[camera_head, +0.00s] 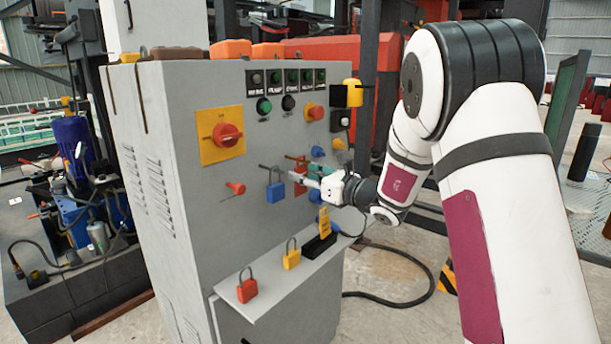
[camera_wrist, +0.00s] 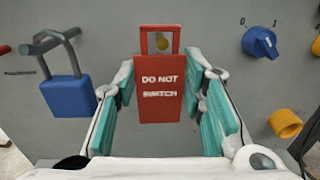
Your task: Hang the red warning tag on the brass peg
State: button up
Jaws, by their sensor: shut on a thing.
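The red warning tag (camera_wrist: 160,101), lettered DO NOT SWITCH, is upright between the teal finger pads of my gripper (camera_wrist: 162,85) in the wrist view. My gripper is shut on it. The tag has a square opening in its top. The round brass end of the peg (camera_wrist: 163,42) shows through that opening; I cannot tell whether the peg passes into it. In the head view my gripper (camera_head: 310,178) is close to the front of the grey cabinet, with the tag (camera_head: 301,166) partly hidden by the fingers. The peg is not clear there.
A blue padlock (camera_wrist: 67,92) hangs on a grey hook just left of my gripper. A blue rotary knob (camera_wrist: 262,43) and a yellow knob (camera_wrist: 286,124) stick out at right. Below, a cabinet shelf (camera_head: 268,285) carries a red padlock (camera_head: 246,290) and a yellow padlock (camera_head: 291,259).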

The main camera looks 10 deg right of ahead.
jog(key=o, duration=1)
